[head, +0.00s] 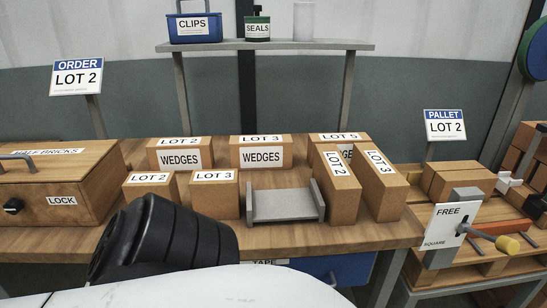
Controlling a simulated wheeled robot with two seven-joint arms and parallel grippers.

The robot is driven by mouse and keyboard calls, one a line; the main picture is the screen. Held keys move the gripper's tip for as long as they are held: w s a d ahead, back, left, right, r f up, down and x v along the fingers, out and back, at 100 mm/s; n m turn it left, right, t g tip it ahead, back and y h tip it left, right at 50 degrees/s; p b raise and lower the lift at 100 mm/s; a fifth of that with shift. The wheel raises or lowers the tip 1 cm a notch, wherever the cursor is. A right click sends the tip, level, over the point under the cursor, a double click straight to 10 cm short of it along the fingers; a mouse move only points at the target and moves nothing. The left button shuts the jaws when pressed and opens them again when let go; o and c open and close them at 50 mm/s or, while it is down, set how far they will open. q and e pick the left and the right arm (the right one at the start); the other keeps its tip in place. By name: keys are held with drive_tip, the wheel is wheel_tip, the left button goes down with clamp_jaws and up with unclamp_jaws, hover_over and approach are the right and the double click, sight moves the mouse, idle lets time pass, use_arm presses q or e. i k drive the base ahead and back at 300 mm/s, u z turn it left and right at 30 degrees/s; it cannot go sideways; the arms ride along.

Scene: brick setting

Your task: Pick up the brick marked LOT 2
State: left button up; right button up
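Three items on the wooden table carry LOT 2 labels. A small brown brick marked LOT 2 (163,195) stands at the front left, partly behind my black arm part. A longer brick marked LOT 2 (345,208) stands right of the grey cradle (285,205), end towards me, label on top. A wider block at the back left is marked LOT 2 and WEDGES (166,161). Neither gripper shows; only black and white parts of my own body are at the bottom.
Bricks marked LOT 3 (228,202) and (386,207), LOT 3 wedges (246,158) and LOT 5 wedges (325,153) crowd the table. A lidded wooden box (60,176) stands left. An order sign (77,78) and a pallet sign (444,124) read LOT 2. The cradle looks empty.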

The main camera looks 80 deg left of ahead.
sight(340, 188)
drive_tip(key=k, duration=0.45)
drive_tip(key=u, duration=0.85)
